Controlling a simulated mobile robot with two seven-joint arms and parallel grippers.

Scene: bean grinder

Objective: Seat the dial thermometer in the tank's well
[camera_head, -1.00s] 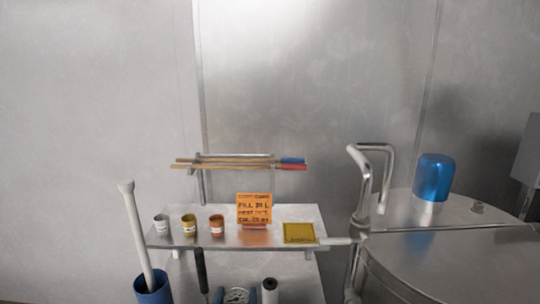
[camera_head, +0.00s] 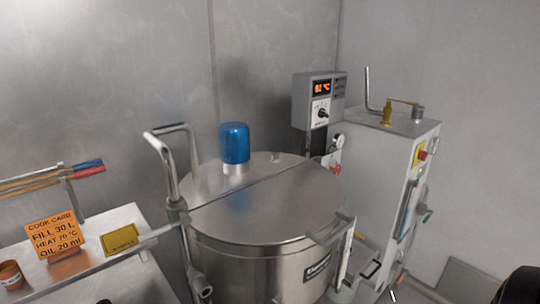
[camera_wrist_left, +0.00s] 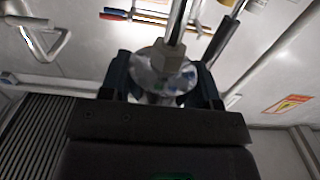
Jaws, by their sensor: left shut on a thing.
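The steel tank (camera_head: 262,262) stands in the middle of the head view, with its round lid closed and a blue cap on top. In the left wrist view my left gripper (camera_wrist_left: 163,82) is shut on the dial thermometer (camera_wrist_left: 166,60). Its round dial is between the fingers, and its hex nut and metal stem point toward the top of the picture.
A bent metal pipe (camera_head: 165,165) rises at the tank's left. A shelf with an orange cook card (camera_head: 55,233) and a yellow card (camera_head: 119,240) is at the left. A control box (camera_head: 318,100) and a white cabinet (camera_head: 385,170) stand at the right.

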